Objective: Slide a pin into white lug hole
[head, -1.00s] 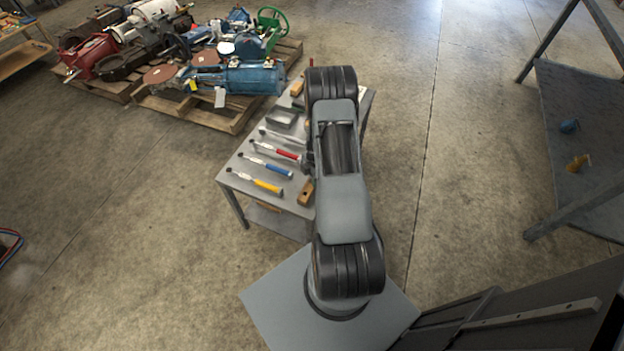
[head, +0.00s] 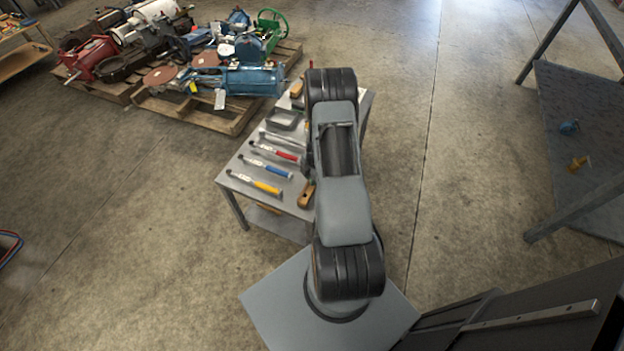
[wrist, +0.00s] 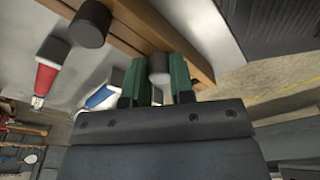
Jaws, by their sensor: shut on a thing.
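In the wrist view my gripper (wrist: 157,72) has two green fingers shut on a light grey, round-ended piece (wrist: 158,66), which looks like a pin. Its far end is hidden. A brown wooden block (wrist: 195,62) lies just beyond the fingers; I cannot tell whether the held piece touches it. A dark cylinder (wrist: 91,24) stands at the block, to the left of the fingers. In the head view my arm hides my gripper, and the wooden block (head: 306,194) shows at the table's near right. I cannot make out a white lug hole in either view.
The grey table (head: 232,178) holds tools with red (head: 287,156), blue (head: 279,172) and yellow (head: 268,188) handles and a grey tray (head: 284,120). Pallets (head: 225,122) with machine parts stand behind. A dark shelf (head: 590,150) stands at right. Open floor lies between.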

